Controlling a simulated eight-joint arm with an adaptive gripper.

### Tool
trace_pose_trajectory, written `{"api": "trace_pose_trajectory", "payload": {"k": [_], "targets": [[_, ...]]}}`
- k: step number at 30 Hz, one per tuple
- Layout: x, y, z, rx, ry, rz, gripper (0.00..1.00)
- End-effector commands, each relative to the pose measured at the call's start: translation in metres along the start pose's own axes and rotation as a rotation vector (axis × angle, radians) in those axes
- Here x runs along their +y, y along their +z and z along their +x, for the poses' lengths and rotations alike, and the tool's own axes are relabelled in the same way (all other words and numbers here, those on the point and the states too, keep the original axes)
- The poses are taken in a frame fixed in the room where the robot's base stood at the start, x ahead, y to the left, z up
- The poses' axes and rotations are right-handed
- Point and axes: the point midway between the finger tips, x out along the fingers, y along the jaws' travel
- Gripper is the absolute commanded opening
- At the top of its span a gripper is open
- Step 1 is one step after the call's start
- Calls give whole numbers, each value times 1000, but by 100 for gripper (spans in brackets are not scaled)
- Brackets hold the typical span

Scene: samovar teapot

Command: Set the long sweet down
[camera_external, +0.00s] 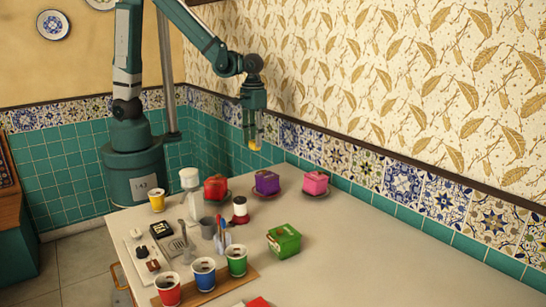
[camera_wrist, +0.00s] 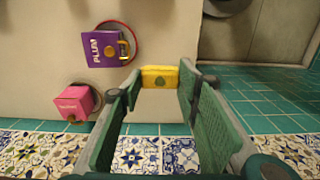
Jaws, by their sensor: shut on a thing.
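The long sweet seems to be the small yellow block with a green mark (camera_wrist: 159,77). It also shows as a yellow spot at my gripper's tip in the external view (camera_external: 255,144). My gripper (camera_wrist: 160,88) is shut on it, with one green-padded finger at each end. In the external view my gripper (camera_external: 252,132) points down and holds the block in the air near the tiled back wall, above the level of the tabletop. The finger contacts are partly hidden.
A purple box marked PLUM (camera_wrist: 104,48) and a pink box (camera_wrist: 72,103) stand on dishes. The table (camera_external: 350,245) also bears a red item (camera_external: 215,187), a green box (camera_external: 284,240) and several cups. The right front tabletop is clear. The tiled wall is close.

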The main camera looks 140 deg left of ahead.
Motion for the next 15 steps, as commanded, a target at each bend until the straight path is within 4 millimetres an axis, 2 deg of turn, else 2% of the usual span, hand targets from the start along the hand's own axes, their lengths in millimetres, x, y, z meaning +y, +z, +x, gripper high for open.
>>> {"api": "trace_pose_trajectory", "payload": {"k": [7,15], "targets": [[-28,1,3,0,0,-6,23],[-26,1,24,0,0,-5,23]]}}
